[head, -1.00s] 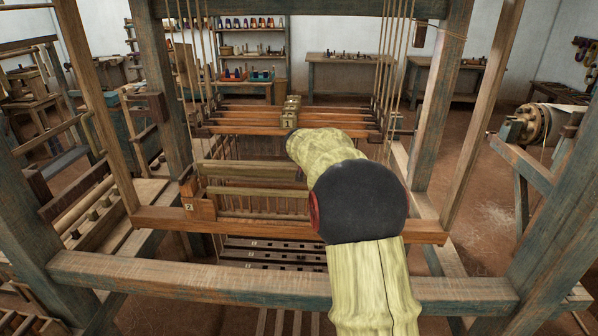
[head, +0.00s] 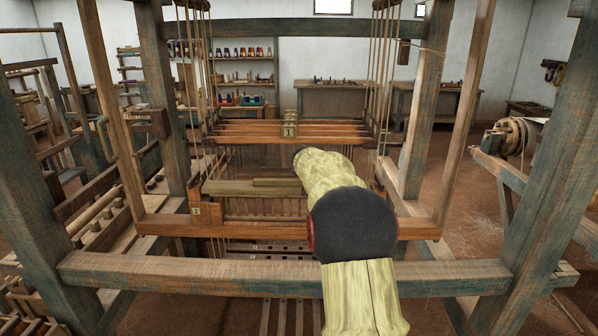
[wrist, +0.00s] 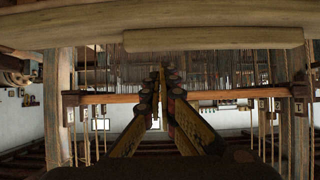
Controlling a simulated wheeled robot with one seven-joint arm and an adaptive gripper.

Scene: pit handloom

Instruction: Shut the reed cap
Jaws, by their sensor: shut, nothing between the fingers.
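The reed cap (head: 228,188) is a pale wooden bar lying across the top of the reed frame in the head view, with a shorter strip (head: 277,182) along it. My arm covers its right part. In the wrist view a long pale bar (wrist: 60,26) crosses the top, with a shorter bar (wrist: 215,38) against it. My gripper (wrist: 160,75) is shut and empty, pointing below these bars in the wrist view. In the head view my gripper is hidden behind my arm, so I cannot tell whether it touches the cap.
The loom's front beam (head: 200,275) runs across in front of me, between thick posts. The batten's lower beam (head: 260,230) lies behind it. Shafts (head: 290,132) and hanging cords stand beyond the reed. A wheel (head: 512,136) is at the right. Shelves line the back wall.

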